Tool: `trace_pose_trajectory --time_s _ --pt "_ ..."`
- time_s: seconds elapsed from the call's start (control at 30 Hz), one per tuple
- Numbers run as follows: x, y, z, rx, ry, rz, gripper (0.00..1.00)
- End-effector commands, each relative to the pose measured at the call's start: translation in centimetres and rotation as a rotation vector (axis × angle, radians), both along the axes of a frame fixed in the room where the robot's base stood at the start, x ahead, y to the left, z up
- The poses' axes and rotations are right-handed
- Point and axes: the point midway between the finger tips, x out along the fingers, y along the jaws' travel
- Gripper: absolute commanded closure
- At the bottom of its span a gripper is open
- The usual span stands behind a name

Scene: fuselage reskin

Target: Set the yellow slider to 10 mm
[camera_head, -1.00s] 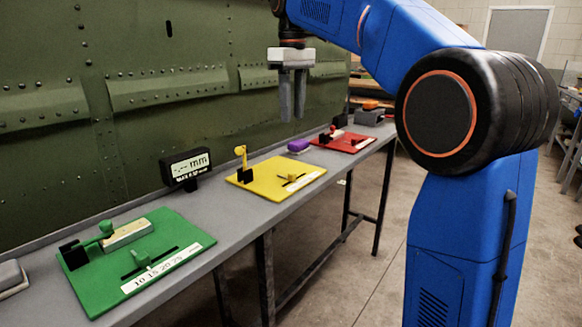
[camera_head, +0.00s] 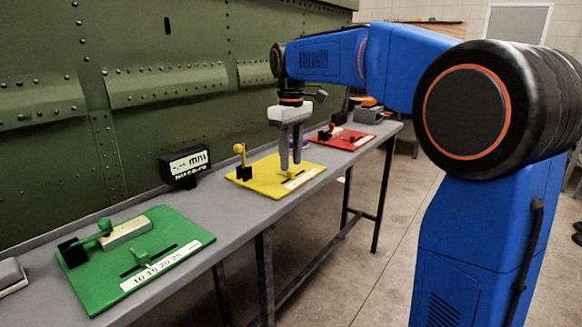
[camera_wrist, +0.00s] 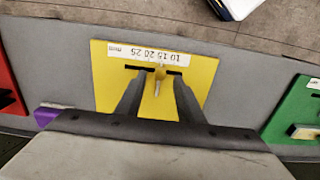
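The yellow board (camera_head: 258,185) lies on the bench with a slot, a printed number strip and a yellow slider. In the wrist view the slider (camera_wrist: 158,76) stands near the middle of the slot, beside the number strip (camera_wrist: 150,54), which appears upside down. Its exact mark is too small to read surely. My gripper (camera_head: 291,172) is lowered over the slot with its fingers pointing down. In the wrist view my gripper (camera_wrist: 157,77) is open, one finger on each side of the slider; contact is not clear. In the head view the fingers partly hide the slider.
A black display marked mm (camera_head: 186,165) stands behind the boards, showing dashes. A green board (camera_head: 180,228) lies to the left and a red board (camera_head: 345,140) to the right. A purple block (camera_wrist: 47,115) lies near the yellow board. A green riveted panel (camera_head: 120,60) rises behind.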

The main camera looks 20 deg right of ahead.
Motion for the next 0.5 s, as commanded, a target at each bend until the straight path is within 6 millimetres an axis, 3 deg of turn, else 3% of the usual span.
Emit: trace_pose_trajectory --time_s 0.2,0.5 --pt "0.0 0.0 -2.3 -0.001 0.001 0.0 0.66" --pt "0.0 0.0 -3.0 0.0 0.0 0.0 0.66"
